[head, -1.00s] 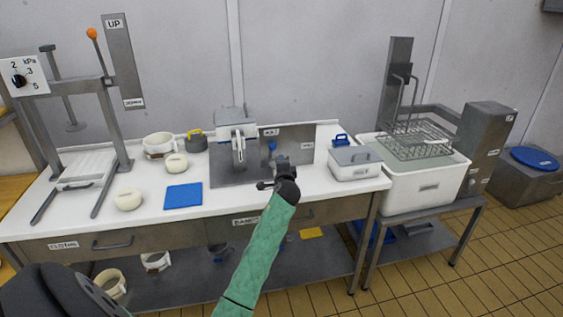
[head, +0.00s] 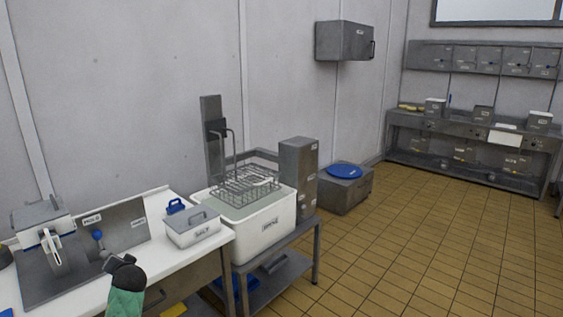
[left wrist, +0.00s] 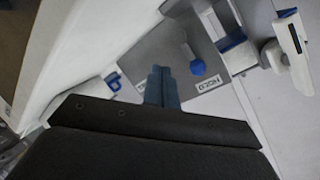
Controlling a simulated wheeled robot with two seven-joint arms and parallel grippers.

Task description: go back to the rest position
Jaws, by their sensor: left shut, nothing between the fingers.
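My left gripper (head: 108,262) is at the lower left of the head view, in front of the grey moulding station on the white worktop. In the left wrist view its two blue-grey fingers (left wrist: 161,75) are together with nothing between them. Beyond them are the grey plate marked MOLD (left wrist: 212,72) and its blue knob (left wrist: 197,67); the plate also shows in the head view (head: 126,222). The fingers appear apart from the knob. My right gripper is in neither view.
The white BRINE tub (head: 262,235) with a wire basket (head: 245,187) stands on a steel stand to the right. Tiled floor (head: 410,255) is open farther right.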

